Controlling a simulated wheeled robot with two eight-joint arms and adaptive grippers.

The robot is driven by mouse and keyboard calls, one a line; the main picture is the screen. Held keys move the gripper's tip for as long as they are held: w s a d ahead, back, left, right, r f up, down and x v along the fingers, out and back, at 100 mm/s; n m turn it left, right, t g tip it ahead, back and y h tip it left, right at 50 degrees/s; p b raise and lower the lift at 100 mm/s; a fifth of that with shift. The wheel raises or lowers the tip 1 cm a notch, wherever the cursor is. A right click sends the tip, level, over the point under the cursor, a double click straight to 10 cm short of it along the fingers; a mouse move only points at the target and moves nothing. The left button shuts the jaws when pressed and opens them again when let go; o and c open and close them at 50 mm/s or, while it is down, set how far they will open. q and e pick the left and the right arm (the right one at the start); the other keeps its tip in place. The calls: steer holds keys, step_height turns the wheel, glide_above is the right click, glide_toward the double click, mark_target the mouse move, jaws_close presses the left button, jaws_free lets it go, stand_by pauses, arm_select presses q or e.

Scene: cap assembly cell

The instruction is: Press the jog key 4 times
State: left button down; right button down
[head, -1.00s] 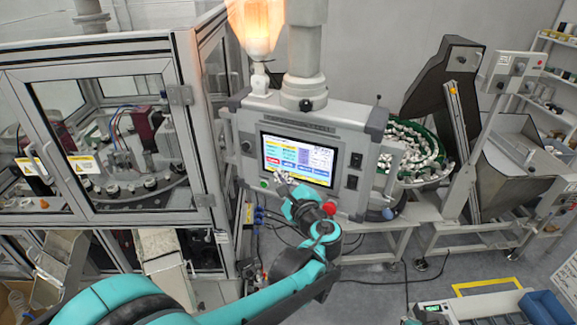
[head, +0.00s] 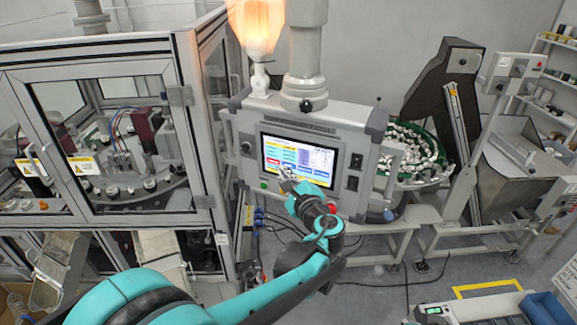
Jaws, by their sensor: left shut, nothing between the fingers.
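The control panel (head: 338,138) is a grey box with a lit touchscreen (head: 297,150) showing coloured keys along its lower part. My left gripper (head: 282,172) is shut and empty, with its tips at the lower left part of the screen. Whether the tips touch the screen I cannot tell. The gripper and wrist cover part of the lower screen edge. The jog key is too small to pick out by its label.
A glazed machine enclosure (head: 130,140) stands on the left. A green bowl feeder (head: 418,155) full of white parts and a dark hopper (head: 450,90) stand on the right. A lit orange lamp (head: 254,28) is above the panel. A red button (head: 332,208) sits at the panel's bottom edge.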

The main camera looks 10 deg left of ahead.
arm_select(q)
steer(key=shift+w, duration=0.1)
stand_by(0.7)
steer(key=shift+w+d, duration=0.1)
steer(key=shift+w, duration=0.25)
steer(key=shift+w+b, duration=0.25)
steer(key=shift+b, duration=0.05)
stand_by(0.7)
steer(key=shift+s, duration=0.75)
steer(key=s, duration=0.2)
steer(key=s+a, duration=0.1)
steer(key=s, duration=0.1)
steer(key=shift+s, duration=0.4)
